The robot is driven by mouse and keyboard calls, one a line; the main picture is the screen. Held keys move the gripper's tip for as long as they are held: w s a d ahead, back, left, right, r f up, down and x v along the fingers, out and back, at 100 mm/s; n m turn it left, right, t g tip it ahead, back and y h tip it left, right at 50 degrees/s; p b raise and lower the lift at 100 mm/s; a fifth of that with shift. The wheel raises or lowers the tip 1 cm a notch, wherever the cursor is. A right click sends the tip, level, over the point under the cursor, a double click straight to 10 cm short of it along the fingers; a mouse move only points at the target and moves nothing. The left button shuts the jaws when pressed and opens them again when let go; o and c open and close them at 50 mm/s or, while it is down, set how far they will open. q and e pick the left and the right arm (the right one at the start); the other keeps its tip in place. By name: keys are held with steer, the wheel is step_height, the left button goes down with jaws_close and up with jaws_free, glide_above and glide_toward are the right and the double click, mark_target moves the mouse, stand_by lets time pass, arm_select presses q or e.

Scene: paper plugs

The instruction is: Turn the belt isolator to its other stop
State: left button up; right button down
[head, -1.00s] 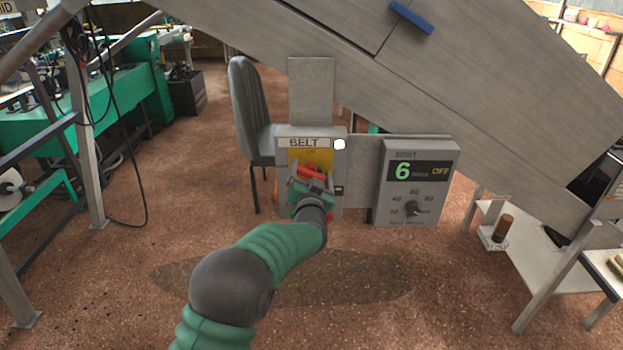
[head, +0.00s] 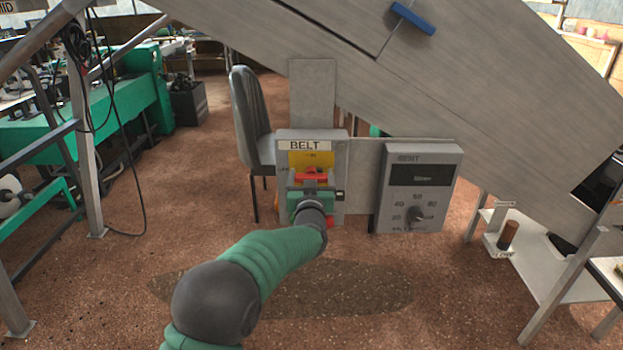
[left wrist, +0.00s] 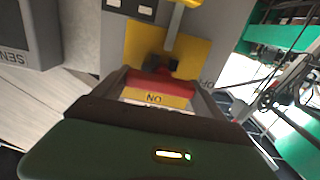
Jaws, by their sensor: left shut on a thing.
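The belt isolator is a grey box (head: 340,162) labelled BELT, with a yellow plate (head: 297,159) and a red handle (head: 311,176). The handle lies about level across the plate in the head view. My left gripper (head: 311,184) is shut on the red handle, its fingers on either side. In the left wrist view the red handle (left wrist: 150,83) sits between my dark fingers, with the yellow plate (left wrist: 194,57) behind it. An ON label shows upside down there. The gripper hides the lower part of the box. My right gripper is not in view.
A grey control box (head: 449,170) with a dial and a dark display stands right of the isolator. A sloping grey chute (head: 350,50) hangs above. A grey chair (head: 249,110) stands behind at left. A white low table (head: 535,270) is at right.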

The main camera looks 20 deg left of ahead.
arm_select(q)
steer(key=shift+d+f, duration=0.1)
steer(key=shift+f, duration=0.15)
steer(key=o, duration=1.3)
steer(key=shift+r, duration=0.15)
steer(key=v, duration=1.6)
steer(key=shift+s+b, duration=0.3)
steer(key=shift+d, duration=0.1)
